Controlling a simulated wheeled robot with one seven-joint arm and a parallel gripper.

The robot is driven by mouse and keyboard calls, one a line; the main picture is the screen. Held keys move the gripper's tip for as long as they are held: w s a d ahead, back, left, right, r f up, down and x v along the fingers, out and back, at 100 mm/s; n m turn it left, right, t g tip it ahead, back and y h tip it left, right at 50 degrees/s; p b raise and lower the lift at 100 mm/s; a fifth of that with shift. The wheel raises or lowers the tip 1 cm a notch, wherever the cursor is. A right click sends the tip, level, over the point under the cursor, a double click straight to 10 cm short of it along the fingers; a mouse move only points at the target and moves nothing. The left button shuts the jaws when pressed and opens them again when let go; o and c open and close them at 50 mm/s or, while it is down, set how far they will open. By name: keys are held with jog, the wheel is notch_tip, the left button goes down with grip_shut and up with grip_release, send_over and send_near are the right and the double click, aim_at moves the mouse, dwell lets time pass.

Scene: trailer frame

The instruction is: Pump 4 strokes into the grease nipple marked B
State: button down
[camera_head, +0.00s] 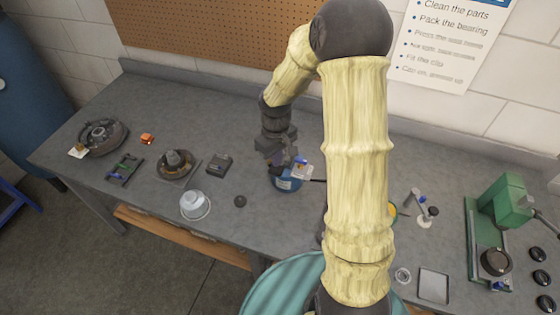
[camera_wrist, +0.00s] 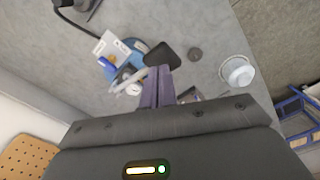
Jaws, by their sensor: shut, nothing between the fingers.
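My gripper (camera_head: 284,161) hangs low over the middle of the bench, just above and beside a blue round object with a white label (camera_head: 287,184). In the wrist view my gripper's fingers (camera_wrist: 158,80) are together with nothing between them. The blue object (camera_wrist: 122,65) lies left of the fingertips there, with a white card (camera_wrist: 110,45) and pale and blue parts on it. A flat black piece (camera_wrist: 162,54) shows just beyond the fingertips. I cannot make out a grease nipple or a letter B. Whether the fingers touch anything is unclear.
A white cup (camera_head: 195,205) and a small dark disc (camera_head: 240,201) stand left of the gripper. Further left are a dark hub part (camera_head: 175,162), a grey box (camera_head: 219,164) and a round flanged part (camera_head: 103,134). A green press (camera_head: 500,212) stands right. The front bench edge is near the cup.

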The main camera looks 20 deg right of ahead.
aim_at(275, 170)
jog(key=shift+f, duration=0.15)
jog(key=shift+f+b, duration=0.45)
jog(key=shift+s+a+f+b, duration=0.15)
jog(key=shift+s+f+b, duration=0.05)
jog(key=shift+f+b, duration=0.3)
jog(key=shift+s+a+f+b, duration=0.15)
jog(key=shift+f+b, duration=0.25)
jog(key=shift+f, duration=0.2)
jog(key=shift+s+f+b, duration=0.2)
jog(key=shift+f+b, duration=0.7)
jog(key=shift+f, duration=0.25)
jog(key=shift+f, duration=0.1)
jog(key=shift+a+f+b, duration=0.1)
jog(key=shift+f+b, duration=0.8)
jog(key=shift+f, duration=0.35)
